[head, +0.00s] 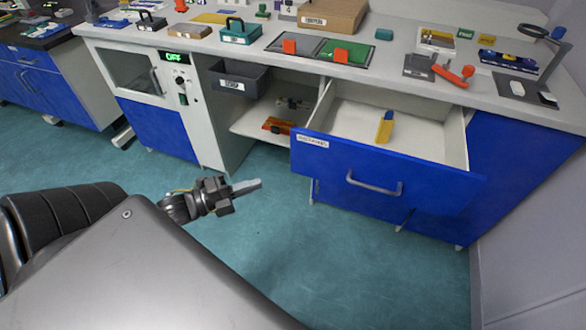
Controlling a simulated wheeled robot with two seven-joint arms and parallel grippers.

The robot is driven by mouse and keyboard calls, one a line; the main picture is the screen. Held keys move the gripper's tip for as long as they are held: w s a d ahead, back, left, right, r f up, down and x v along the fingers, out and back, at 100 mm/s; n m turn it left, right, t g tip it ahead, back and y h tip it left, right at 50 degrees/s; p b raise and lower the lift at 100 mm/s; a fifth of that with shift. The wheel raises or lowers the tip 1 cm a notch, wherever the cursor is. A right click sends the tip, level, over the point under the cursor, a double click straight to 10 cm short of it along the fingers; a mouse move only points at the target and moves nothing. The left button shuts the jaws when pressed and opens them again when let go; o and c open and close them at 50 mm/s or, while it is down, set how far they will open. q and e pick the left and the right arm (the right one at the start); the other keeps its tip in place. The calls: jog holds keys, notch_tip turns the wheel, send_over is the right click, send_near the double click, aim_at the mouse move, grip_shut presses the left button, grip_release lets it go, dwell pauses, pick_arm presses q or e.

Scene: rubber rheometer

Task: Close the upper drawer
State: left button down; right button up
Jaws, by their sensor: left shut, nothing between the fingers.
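The upper drawer (385,172) has a blue front with a grey bar handle (374,187) and a small white label at its upper left. It is pulled far out from under the bench and its white inside shows. A yellow and blue item (385,128) lies inside it. My left gripper (258,184) is shut and empty, in the air to the left of the drawer front and apart from it. Its fingers point right, toward the drawer's left edge. My right gripper is not in view.
The white bench top (390,84) holds trays, boxes and tools. An open shelf (262,125) and a dark grey bin (238,80) are left of the drawer. A grey wall (530,215) stands at the right. The green floor in front is clear.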

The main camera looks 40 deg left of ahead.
pick_arm(q)
jog(key=w, duration=0.1)
send_near(306, 158)
jog(key=s+d+x, duration=0.1)
jog(key=x, duration=0.4)
jog(key=shift+w+a+p, duration=0.2)
jog(key=shift+w+p, duration=0.2)
jog(key=shift+w, duration=0.45)
jog(key=shift+w, duration=0.1)
